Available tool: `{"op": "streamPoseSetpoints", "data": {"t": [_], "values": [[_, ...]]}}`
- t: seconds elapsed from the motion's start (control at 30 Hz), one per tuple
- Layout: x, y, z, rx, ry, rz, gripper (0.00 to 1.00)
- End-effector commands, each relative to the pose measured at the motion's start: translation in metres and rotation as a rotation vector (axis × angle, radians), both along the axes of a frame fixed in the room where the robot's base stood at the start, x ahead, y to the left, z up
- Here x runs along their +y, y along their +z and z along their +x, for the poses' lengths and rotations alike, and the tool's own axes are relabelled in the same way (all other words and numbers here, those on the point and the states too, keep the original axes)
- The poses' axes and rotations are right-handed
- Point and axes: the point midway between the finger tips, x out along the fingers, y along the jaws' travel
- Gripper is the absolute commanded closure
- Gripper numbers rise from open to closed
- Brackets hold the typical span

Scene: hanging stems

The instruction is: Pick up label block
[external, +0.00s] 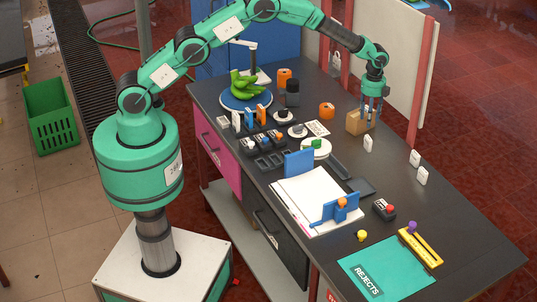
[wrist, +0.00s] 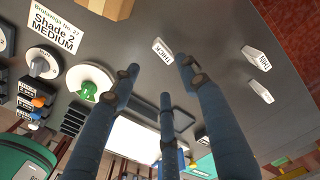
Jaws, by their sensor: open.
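White label blocks stand on the dark bench. One block (external: 368,143) is just in front of my gripper (external: 372,110); in the wrist view this block (wrist: 162,50) reads "THICK". A second block (external: 414,158) stands farther right and reads "THIN" in the wrist view (wrist: 257,59). A third block (external: 422,176) is beside it; its wording is unreadable in the wrist view (wrist: 261,91). My gripper's three dark fingers (wrist: 160,78) are spread and empty, above the bench near the THICK block and apart from it.
A cardboard box (external: 357,122) stands right beside my fingers. A white disc with a green knob (external: 316,147) and a shade card (external: 317,128) lie to the left. A red post (external: 418,85) rises behind the bench's far edge. A teal REJECTS mat (external: 400,262) lies at the near end.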

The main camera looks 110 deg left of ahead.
Motion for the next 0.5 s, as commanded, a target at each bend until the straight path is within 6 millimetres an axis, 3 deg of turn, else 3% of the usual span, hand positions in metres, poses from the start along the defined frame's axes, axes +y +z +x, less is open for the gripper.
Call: {"op": "streamPoseSetpoints", "data": {"t": [0.5], "values": [[0.0, -0.069, 0.0, 0.002, 0.0, -0.001, 0.55]]}}
